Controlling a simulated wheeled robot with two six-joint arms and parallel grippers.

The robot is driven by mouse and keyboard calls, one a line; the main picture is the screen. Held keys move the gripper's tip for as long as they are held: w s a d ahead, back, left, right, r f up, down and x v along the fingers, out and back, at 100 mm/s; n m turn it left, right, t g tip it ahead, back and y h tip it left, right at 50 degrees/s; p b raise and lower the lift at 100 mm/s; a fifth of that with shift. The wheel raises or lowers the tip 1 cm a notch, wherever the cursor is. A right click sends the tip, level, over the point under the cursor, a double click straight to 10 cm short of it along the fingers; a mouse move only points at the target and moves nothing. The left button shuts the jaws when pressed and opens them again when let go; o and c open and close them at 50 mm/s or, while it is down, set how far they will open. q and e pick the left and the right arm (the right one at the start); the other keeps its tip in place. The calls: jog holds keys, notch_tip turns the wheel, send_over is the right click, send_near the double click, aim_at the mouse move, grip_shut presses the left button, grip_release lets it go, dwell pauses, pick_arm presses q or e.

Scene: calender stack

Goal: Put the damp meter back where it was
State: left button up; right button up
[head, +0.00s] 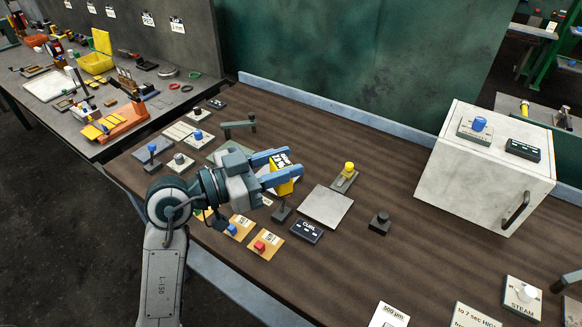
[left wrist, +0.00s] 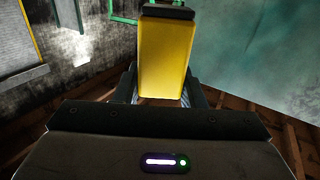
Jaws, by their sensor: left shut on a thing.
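The damp meter, a yellow block with a dark top face bearing pale lettering (head: 282,185), is in my left gripper (head: 288,166). The blue fingers are shut on it from both sides. It is held above the brown table, left of a pale square plate (head: 326,207). In the left wrist view its yellow body (left wrist: 166,58) stands between the fingers (left wrist: 163,92), with a dark end at the top. The table directly below it is partly hidden by the gripper. My right gripper is not in view.
A yellow-topped button (head: 348,170), a black CURL box (head: 306,231), orange cards with blue and red buttons (head: 266,245) and a black knob (head: 380,222) stand nearby. A white cabinet (head: 480,170) stands at the right. The table's middle right (head: 390,170) is clear.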

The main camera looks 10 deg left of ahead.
pick_arm(q)
jog(key=w+d+f+m+g+h, duration=0.1)
jog(key=w+d+f+m+g, duration=0.1)
jog(key=f+m+g, duration=0.4)
jog(key=w+d+f+m+g+h, duration=0.1)
jog(key=w+d+f+m+g, duration=0.2)
jog(key=g, duration=0.9)
jog(key=shift+w+d+f+m+g, duration=0.15)
jog(key=shift+w+f+m+g, duration=0.25)
jog(key=shift+f+m, duration=1.2)
jog(key=shift+w+r, duration=0.1)
jog(key=shift+r, duration=0.05)
jog(key=s+a+f+n+t, duration=0.1)
jog(key=s+a+n+t, duration=0.1)
jog(key=a+n+t, duration=0.4)
jog(key=s+a+f+n+t+y, duration=0.1)
jog(key=a+n+t, duration=0.4)
jog(key=a+t, duration=0.4)
jog(key=shift+s+f+n+t+y, duration=0.15)
jog(key=shift+s+n+t+y, duration=0.2)
jog(key=shift+t, duration=1.35)
jog(key=shift+a, duration=0.1)
